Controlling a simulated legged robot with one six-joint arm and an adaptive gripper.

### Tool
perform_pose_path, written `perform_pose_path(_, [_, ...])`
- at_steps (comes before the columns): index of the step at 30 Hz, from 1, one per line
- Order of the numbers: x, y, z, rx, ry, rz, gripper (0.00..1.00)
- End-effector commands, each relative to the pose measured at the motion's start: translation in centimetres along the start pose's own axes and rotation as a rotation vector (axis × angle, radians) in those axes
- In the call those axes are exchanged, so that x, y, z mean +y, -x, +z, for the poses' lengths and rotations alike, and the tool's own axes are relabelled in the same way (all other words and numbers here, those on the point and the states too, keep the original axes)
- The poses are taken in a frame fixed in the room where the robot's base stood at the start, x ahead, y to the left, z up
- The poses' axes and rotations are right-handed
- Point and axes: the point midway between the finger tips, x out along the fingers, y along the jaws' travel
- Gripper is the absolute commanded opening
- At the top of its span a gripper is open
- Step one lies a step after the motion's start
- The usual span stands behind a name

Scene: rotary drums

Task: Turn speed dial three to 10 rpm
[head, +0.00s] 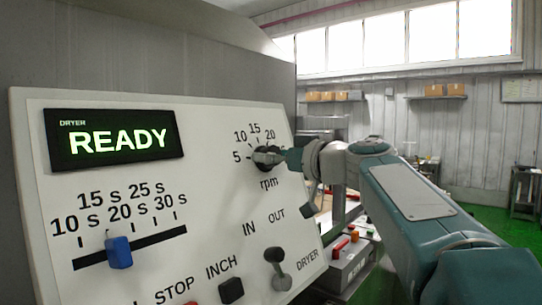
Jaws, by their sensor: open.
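The black rpm dial (262,156) is on the upper right of the white control panel (210,200), with marks 5, 10, 15 and 20 around it. My gripper (279,157) is at the dial from the right, its fingertips at or very close to the knob. It is open. The gripper hides part of the knob, so I cannot tell which mark it points to or whether the fingers touch it. No number three label shows beside this dial.
A READY display (115,140) is at the panel's upper left. A blue slider (118,252) sits below it. A grey IN/OUT lever (278,268) and black INCH button (231,290) are below the dial. A second control box (350,262) stands behind.

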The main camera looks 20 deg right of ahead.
Motion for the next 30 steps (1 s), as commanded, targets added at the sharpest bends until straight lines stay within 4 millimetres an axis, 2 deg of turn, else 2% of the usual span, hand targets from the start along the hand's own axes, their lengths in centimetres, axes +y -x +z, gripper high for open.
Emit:
perform_pose_path(1, [0.0,0.02,-0.01,0.0,0.0,0.0,0.94])
perform_pose_path(2, [0.0,0.03,-0.01,0.0,0.0,0.0,0.8])
perform_pose_path(3, [0.0,0.03,-0.01,0.0,0.0,0.0,0.62])
perform_pose_path(5, [0.01,0.04,-0.01,0.0,0.0,0.0,0.36])
perform_pose_path(6, [0.0,0.04,-0.01,0.0,0.0,0.0,0.25])
perform_pose_path(20, [0.0,0.06,-0.01,0.0,-0.026,0.011,0.25])
perform_pose_path(30, [0.02,0.07,0.03,-0.001,-0.218,0.08,0.25])
